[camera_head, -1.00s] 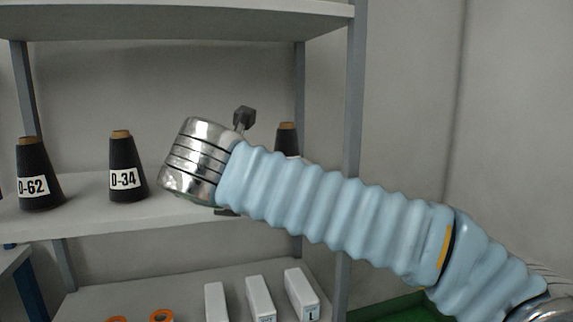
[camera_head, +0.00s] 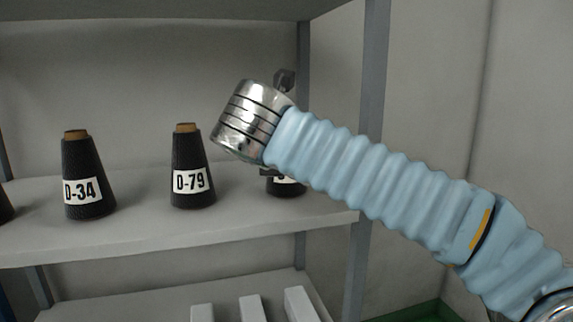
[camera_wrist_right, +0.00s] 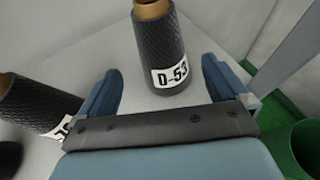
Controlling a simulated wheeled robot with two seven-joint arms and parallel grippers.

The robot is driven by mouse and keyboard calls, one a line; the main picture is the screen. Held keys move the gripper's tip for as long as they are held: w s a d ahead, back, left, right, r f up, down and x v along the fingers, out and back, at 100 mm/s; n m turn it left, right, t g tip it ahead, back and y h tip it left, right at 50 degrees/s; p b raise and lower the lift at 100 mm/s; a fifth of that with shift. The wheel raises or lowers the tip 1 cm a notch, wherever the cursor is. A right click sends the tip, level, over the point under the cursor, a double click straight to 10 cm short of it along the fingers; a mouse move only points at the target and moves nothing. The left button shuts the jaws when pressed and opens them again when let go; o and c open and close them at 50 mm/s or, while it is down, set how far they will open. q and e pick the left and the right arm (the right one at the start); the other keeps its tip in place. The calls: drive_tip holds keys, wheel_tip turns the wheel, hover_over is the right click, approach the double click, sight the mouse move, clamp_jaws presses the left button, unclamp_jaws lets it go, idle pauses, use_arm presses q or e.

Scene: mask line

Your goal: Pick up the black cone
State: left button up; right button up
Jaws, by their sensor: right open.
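Several black cones with brown tops stand upright on the grey shelf. In the head view, the cone labelled D-34 (camera_head: 88,165) is at left and the one labelled D-79 (camera_head: 188,155) is in the middle. A third cone (camera_head: 285,187) is mostly hidden behind my right arm. In the right wrist view, the cone labelled D-53 (camera_wrist_right: 158,45) stands in front of my right gripper (camera_wrist_right: 162,67). The gripper is open, with one finger on either side of the cone's lower part and gaps between. Another cone (camera_wrist_right: 35,105) is at the left there. My left gripper is out of view.
The shelf (camera_head: 130,235) has an upright post (camera_head: 370,120) at its right end and another shelf board (camera_head: 180,8) above. White boxes (camera_head: 252,308) stand on the lower shelf. A green bin (camera_wrist_right: 306,145) is at the right in the wrist view.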

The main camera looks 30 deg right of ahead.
drive_tip(key=x, duration=0.3)
drive_tip(key=shift+w, duration=0.1)
drive_tip(key=x, duration=0.5)
drive_tip(key=shift+d+f+b, duration=0.1)
drive_tip(key=shift+f+b, duration=0.2)
drive_tip(key=c, duration=1.2)
